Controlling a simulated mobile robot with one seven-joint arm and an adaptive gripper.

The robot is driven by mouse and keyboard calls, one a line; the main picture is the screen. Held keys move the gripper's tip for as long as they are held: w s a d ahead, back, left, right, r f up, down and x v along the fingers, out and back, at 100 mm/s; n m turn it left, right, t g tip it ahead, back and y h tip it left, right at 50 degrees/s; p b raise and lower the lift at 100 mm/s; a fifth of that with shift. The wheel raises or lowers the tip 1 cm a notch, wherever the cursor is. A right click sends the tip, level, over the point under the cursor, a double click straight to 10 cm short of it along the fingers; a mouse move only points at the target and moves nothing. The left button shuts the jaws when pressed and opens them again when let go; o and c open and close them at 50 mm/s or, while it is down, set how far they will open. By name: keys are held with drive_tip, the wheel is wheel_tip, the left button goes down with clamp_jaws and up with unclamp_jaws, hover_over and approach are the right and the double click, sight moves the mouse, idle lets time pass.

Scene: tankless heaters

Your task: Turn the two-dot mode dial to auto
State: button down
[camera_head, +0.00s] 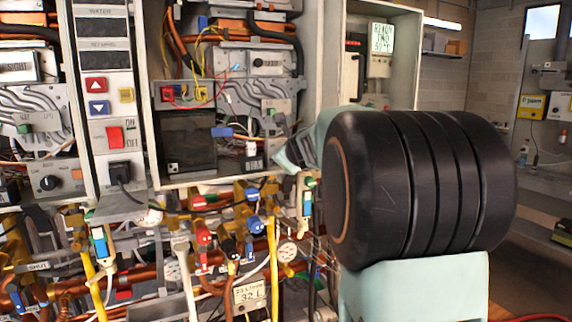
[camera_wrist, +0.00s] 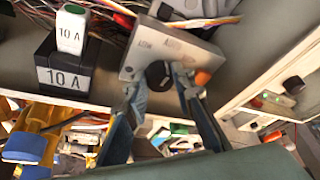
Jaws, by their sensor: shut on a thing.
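A black round mode dial (camera_wrist: 158,75) sits on a grey metal plate (camera_wrist: 176,48) in the wrist view. Small print is on the plate above the dial, too blurred to read surely. The dots and the dial's pointer cannot be made out. My gripper (camera_wrist: 164,80) has its two fingers around the dial, one at each side, and is shut on it. In the head view my gripper (camera_head: 281,130) reaches the lower right of the open middle heater; my own arm hides part of it, and the dial cannot be told apart there.
An orange button (camera_wrist: 203,78) is close beside the right finger. Copper pipes and valves (camera_head: 205,235) crowd below the heater. Loose wires (camera_head: 185,50) hang inside it.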

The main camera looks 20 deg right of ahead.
drive_tip(key=shift+n+b, duration=0.4)
drive_tip(key=c, duration=1.7)
unclamp_jaws()
drive_tip(key=shift+o, duration=0.2)
